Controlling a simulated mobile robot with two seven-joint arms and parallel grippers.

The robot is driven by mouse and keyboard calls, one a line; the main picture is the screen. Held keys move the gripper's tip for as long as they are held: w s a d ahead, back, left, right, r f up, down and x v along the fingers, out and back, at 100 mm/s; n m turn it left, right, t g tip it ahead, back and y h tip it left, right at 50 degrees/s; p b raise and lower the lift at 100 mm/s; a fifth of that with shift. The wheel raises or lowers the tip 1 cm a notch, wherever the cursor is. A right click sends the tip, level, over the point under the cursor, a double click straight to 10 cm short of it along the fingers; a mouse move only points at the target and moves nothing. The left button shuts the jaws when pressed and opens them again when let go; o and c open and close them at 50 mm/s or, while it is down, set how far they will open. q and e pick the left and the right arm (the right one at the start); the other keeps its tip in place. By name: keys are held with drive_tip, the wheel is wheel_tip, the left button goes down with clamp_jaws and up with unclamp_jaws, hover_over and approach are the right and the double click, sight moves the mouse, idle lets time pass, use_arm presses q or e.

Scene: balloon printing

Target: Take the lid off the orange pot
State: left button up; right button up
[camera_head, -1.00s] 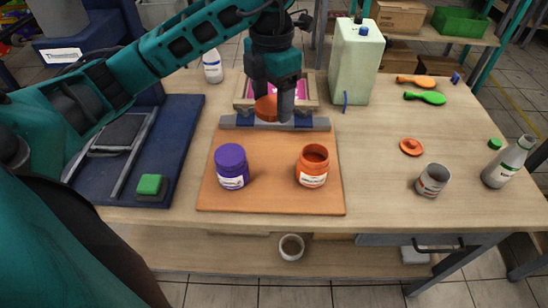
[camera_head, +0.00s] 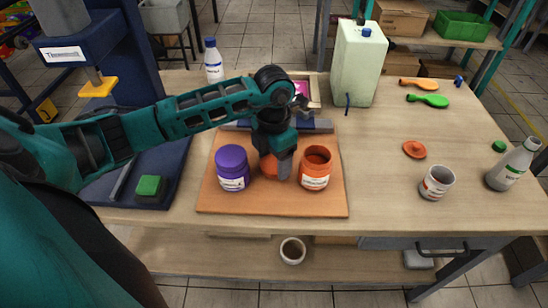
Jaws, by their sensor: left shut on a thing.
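The orange pot (camera_head: 315,169) stands upright and open on the brown board (camera_head: 270,204), its dark inside showing. My left gripper (camera_head: 276,172) points down between the purple pot and the orange pot. It is shut on an orange lid (camera_head: 268,165), which shows partly behind the fingers. The lid is off the orange pot, to its left, low over the board; I cannot tell if it touches the board. My right gripper is out of view.
A purple pot (camera_head: 231,168) with its lid on stands left of the gripper. A small orange disc (camera_head: 414,149) and a grey cup (camera_head: 436,182) are to the right. A pale canister (camera_head: 356,66) stands behind. The table between board and cup is clear.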

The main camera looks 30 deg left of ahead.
sight(274, 164)
use_arm(q)
drive_tip(key=o, duration=0.7)
drive_tip(key=shift+f, duration=0.15)
drive_tip(key=o, duration=0.5)
drive_tip(key=shift+c, duration=0.2)
drive_tip(key=shift+r, duration=0.3)
wheel_tip(274, 164, up, 12)
drive_tip(key=shift+p, duration=0.35)
drive_tip(key=shift+f, duration=0.1)
